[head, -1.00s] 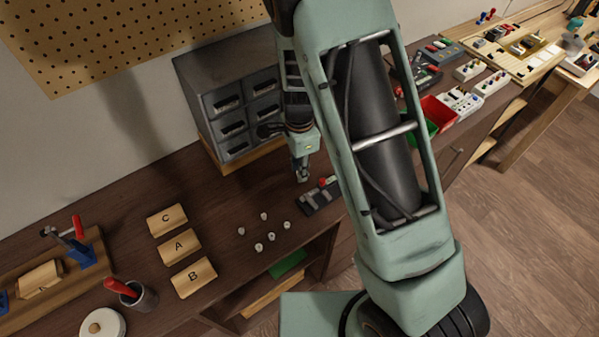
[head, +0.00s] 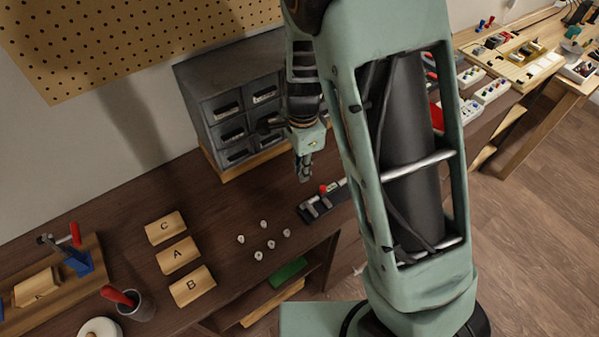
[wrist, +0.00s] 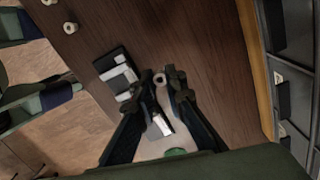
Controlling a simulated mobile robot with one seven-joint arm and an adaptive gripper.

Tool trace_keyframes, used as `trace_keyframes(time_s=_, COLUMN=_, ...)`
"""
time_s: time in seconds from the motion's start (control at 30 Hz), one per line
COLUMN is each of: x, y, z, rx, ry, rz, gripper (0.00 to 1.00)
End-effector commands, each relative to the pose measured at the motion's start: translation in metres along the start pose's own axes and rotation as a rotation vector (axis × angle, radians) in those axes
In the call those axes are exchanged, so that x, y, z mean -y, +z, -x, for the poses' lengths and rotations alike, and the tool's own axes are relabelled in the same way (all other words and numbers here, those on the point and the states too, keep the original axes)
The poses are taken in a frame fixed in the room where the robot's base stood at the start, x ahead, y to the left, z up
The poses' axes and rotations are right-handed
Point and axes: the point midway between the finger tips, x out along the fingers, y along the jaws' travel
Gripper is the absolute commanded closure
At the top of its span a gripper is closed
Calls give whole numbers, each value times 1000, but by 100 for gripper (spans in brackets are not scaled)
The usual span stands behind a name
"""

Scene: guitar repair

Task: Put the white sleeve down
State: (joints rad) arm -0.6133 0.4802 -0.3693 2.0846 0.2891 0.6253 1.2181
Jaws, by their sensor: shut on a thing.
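A small white ring-shaped piece, which I take to be the white sleeve (wrist: 160,79), shows between my fingertips in the wrist view. My gripper (wrist: 164,82) is shut on it. In the head view, my gripper (head: 304,178) points down over the dark bench top (head: 225,205). The sleeve cannot be made out there. Several other small white pieces (head: 264,225) stand on the bench to the left of my gripper.
A grey drawer cabinet (head: 215,85) stands behind. Blocks C (head: 165,227), A (head: 178,255) and B (head: 192,286) lie left. Bare bench lies between.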

Motion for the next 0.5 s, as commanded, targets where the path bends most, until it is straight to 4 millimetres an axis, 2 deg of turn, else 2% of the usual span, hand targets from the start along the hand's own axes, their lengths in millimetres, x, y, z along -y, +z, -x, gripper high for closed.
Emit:
trace_keyframes(time_s=0.03, x=-7, y=2, z=12, rx=1, ry=-5, rz=1, gripper=98)
trace_keyframes(time_s=0.2, x=-34, y=4, z=42, rx=2, ry=-4, rz=2, gripper=98)
trace_keyframes(time_s=0.5, x=-89, y=7, z=64, rx=2, ry=-4, rz=1, gripper=98)
